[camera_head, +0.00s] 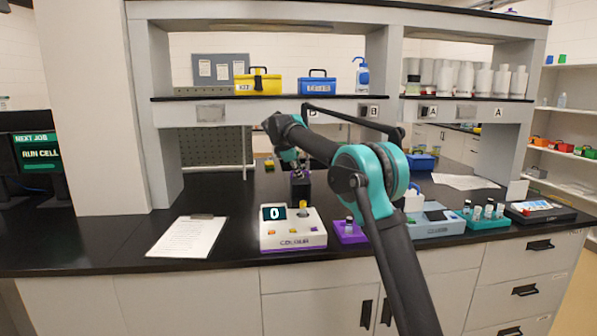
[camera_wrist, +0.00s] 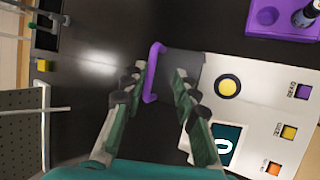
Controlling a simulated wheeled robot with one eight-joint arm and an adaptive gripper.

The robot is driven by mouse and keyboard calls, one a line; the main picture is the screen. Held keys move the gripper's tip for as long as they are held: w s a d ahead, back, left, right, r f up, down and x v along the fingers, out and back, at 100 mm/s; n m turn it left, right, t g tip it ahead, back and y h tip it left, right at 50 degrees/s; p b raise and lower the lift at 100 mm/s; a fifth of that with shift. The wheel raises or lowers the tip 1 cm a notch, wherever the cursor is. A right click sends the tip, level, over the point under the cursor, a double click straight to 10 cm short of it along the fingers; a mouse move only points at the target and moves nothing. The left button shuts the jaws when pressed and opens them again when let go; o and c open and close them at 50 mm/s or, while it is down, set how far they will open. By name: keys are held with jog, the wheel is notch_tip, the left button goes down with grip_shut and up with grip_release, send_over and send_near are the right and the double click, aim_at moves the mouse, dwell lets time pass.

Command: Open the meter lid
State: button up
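The white meter (camera_head: 293,235), marked COLOUR, stands near the bench's front edge; its display reads 0. It also shows at the right of the wrist view (camera_wrist: 262,90), with a round yellow part on top (camera_wrist: 228,87). Its dark lid (camera_head: 300,187) rises at the meter's back edge, behind the yellow part, and looks raised. In the wrist view the lid (camera_wrist: 183,66) reaches from the meter to a purple handle (camera_wrist: 153,72). My gripper (camera_wrist: 158,82) is open, with its fingers apart on either side of the handle. I cannot tell whether either finger touches it.
A purple vial holder (camera_head: 349,236) stands just right of the meter, then a light blue device (camera_head: 436,225) and a teal vial rack (camera_head: 486,221). A clipboard (camera_head: 188,237) lies to the left. A shelf (camera_head: 270,98) spans above the bench behind my arm.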

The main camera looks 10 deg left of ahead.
jog(key=v, duration=1.2)
